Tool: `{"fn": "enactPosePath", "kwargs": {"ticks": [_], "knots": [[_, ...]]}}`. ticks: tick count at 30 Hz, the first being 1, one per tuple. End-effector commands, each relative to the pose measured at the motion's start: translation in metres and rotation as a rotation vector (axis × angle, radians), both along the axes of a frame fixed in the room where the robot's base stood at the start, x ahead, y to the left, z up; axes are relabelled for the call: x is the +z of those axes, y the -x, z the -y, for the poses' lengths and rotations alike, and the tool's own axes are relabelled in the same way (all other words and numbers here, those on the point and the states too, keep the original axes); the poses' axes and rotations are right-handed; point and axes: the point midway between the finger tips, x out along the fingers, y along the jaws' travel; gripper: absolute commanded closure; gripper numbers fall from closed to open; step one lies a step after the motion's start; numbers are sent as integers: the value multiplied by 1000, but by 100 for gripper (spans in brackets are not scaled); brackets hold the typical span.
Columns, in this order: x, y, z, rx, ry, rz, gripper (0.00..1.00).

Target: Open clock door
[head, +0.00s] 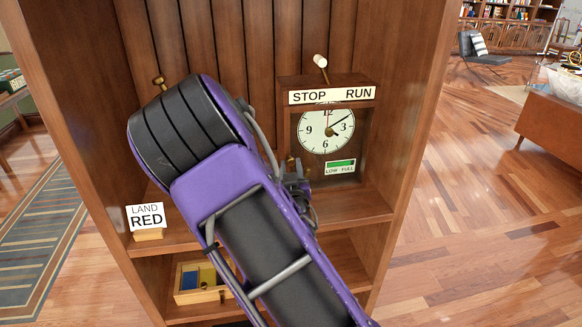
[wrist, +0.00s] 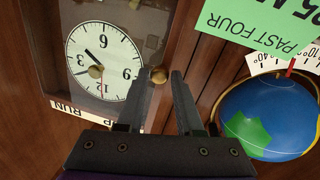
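The clock (head: 325,130) is a wooden case on the cabinet shelf, with a white dial behind its door. The door looks shut. In the wrist view the dial (wrist: 103,62) appears upside down. A small round brass knob (wrist: 158,75) sits on the door's edge beside the dial; it also shows in the head view (head: 290,160). My gripper (wrist: 163,80) is open, its two dark fingers apart. The knob appears between the fingertips in the picture; I cannot tell whether they touch it. In the head view my arm mostly hides the gripper.
A STOP/RUN plate (head: 331,95) and a white-tipped lever (head: 320,62) top the clock. A globe (wrist: 268,118) and a green paper (wrist: 262,25) lie close to the gripper's right in the wrist view. A LAND RED sign (head: 146,217) stands on the shelf. Cabinet walls enclose the space.

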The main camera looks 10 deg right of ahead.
Motion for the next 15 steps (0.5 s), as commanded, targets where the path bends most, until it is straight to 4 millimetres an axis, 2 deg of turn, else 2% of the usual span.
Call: {"fn": "enactPosePath", "kwargs": {"ticks": [1,5,15], "knots": [[0,0,0,0,0,0,76],[0,0,0,0,0,0,99],[0,0,0,-1,0,0,100]]}}
